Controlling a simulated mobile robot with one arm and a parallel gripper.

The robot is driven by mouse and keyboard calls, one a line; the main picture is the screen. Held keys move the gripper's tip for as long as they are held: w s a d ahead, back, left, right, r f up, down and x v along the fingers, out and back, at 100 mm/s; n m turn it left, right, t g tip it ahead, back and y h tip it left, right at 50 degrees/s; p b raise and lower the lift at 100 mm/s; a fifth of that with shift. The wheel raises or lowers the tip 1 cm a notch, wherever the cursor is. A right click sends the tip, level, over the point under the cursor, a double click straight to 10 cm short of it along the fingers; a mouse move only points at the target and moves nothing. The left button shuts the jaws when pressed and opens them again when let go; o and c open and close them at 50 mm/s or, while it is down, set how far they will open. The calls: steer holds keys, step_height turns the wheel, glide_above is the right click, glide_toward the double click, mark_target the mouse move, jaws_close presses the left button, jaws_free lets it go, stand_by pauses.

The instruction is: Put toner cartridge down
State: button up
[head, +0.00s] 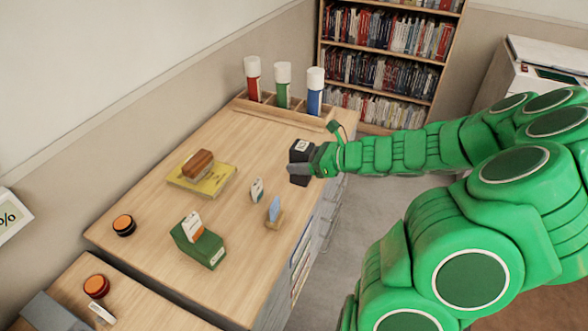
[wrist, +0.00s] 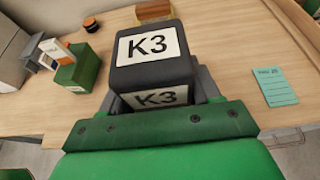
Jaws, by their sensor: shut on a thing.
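The toner cartridge (wrist: 153,72) is a black block with white labels reading K3. My gripper (head: 304,168) is shut on it, with a grey finger on each side in the wrist view. In the head view the cartridge (head: 299,152) is at the right edge of the wooden desk (head: 150,205), partly hidden by my gripper. I cannot tell whether its underside touches the desk.
A wooden rack (head: 285,113) with red, green and blue tubes stands at the back. A yellow book (head: 212,184) with a brown block (head: 198,164) on it, a green box (head: 199,243) and a small card stand (head: 274,221) are on the desk. Bare wood lies between them.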

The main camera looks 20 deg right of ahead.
steer(key=shift+w+d+f, duration=0.4)
steer(key=shift+w+f, duration=1.55)
steer(key=shift+f, duration=0.05)
steer(key=shift+w+d+f, duration=0.35)
steer(key=shift+w+f, duration=1.65)
steer(key=shift+w+d+f, duration=0.4)
steer(key=shift+w+f, duration=1.55)
steer(key=shift+f, duration=0.05)
steer(key=shift+f, duration=0.1)
steer(key=o, duration=1.3)
